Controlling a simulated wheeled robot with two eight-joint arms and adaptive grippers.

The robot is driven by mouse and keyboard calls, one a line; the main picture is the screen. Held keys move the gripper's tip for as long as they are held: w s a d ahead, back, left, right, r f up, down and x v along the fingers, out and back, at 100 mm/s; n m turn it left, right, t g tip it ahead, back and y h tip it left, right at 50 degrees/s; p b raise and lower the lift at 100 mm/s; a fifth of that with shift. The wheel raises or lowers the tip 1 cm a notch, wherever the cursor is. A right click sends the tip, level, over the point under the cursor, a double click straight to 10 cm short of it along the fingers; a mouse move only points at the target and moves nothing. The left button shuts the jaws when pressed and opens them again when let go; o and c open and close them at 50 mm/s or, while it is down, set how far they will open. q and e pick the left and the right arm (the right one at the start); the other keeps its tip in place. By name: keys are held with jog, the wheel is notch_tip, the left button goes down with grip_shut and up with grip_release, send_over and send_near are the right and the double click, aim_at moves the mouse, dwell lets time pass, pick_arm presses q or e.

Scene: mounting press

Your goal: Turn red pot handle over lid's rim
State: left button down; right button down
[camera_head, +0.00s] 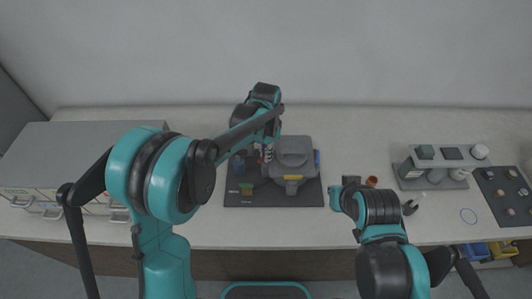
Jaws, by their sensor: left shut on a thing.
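The mounting press (293,158) is a grey machine with a rounded lid on a dark base mat in the middle of the bench. My left gripper (264,153) reaches down at the press's left side, beside the lid. It is shut on the red pot handle, of which only a small reddish bit (268,149) shows between the fingers. The gripper and arm hide most of the handle and the lid's left rim. My right arm (380,207) is bent over the bench right of the press. Its fingers are not clear.
A grey stand (432,170) with small blocks on top is at the right, beside a dark tray (503,195) of small discs. A brown cup (371,181) stands right of the press. Grey drawers (60,160) fill the left end. The bench (350,120) behind the press is clear.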

pick_arm(q)
jog(key=m, duration=0.4)
jog(key=shift+m, duration=0.3)
dwell(0.3)
jog(key=c, duration=1.6)
grip_release()
jog(key=shift+r, duration=0.1)
notch_tip(320, 180, up, 12)
jog(key=s+a+n+t+b, duration=0.2)
jog(key=s+a+n+t, duration=0.1)
jog(key=s+a+n, duration=0.55)
jog(key=s+a+f+n+t+b, duration=0.2)
jog(key=s+a+f+n+t, duration=0.2)
jog(key=s+a, duration=0.5)
notch_tip(320, 180, down, 2)
jog(key=s+n, duration=0.2)
jog(key=n, duration=0.1)
jog(key=shift+a+f, duration=0.15)
jog(key=shift+f, duration=0.05)
